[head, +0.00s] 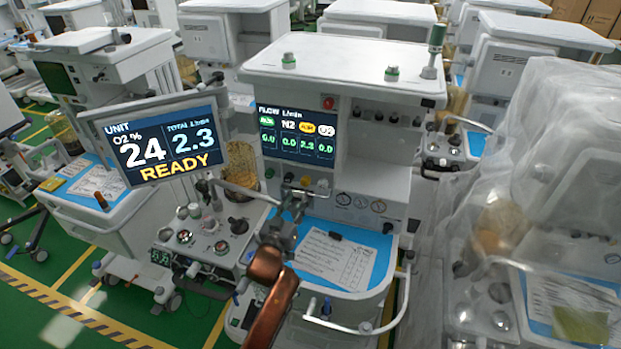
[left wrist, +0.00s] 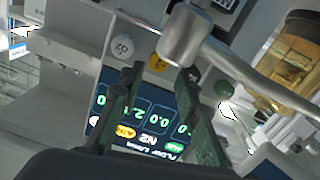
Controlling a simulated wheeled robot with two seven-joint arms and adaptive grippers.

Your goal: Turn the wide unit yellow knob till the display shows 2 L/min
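The wide unit (head: 345,72) stands at the centre of the head view. Its flow display (head: 297,135) reads 2.3 under the yellow label and 0.0 in the other columns. The yellow knob (head: 305,181) is below the display; it also shows in the left wrist view (left wrist: 157,63), where the picture is upside down. My left gripper (head: 288,212) is in front of the knob row. In the left wrist view its fingers (left wrist: 160,75) are apart, with the yellow knob between the tips; contact is unclear. My right gripper is not in view.
A white knob (left wrist: 122,47) and a green knob (left wrist: 223,88) flank the fingers. A metal pipe (left wrist: 186,38) lies close to the tips. A second screen (head: 165,142) shows 24, total 2.3 and READY. A plastic-covered cart (head: 540,170) stands at right.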

